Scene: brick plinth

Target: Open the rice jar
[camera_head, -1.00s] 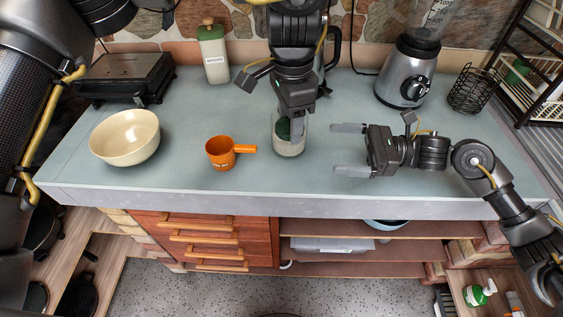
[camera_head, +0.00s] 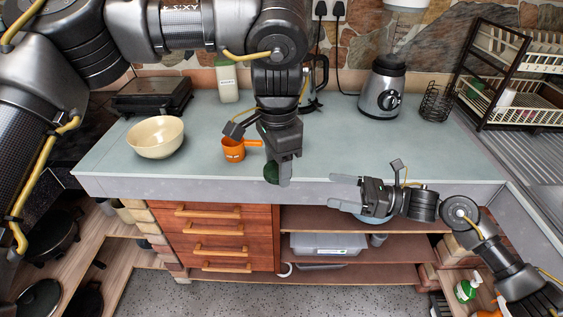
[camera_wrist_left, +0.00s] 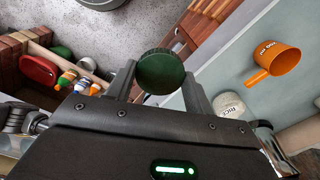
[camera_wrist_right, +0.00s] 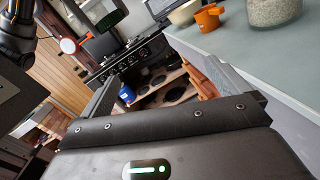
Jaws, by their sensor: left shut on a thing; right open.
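The rice jar (camera_wrist_left: 228,105) stands on the counter, a pale jar with a "RICE" label in the left wrist view. Its lower part, clear with pale grains, shows at the top of the right wrist view (camera_wrist_right: 272,10). In the head view my left arm hides it. My left gripper (camera_head: 279,172) is shut on the round dark green lid (camera_wrist_left: 161,72), apart from the jar. In the head view the lid (camera_head: 271,174) is over the counter's front edge. My right gripper (camera_head: 338,191) is open and empty, its fingers pointing left near the front edge.
On the counter (camera_head: 330,140) are an orange measuring cup (camera_head: 234,152), a cream bowl (camera_head: 155,137), a labelled bottle (camera_head: 228,84), a black grill (camera_head: 150,96) and a blender base (camera_head: 382,88). A dish rack (camera_head: 520,90) stands at right. The counter's right middle is clear.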

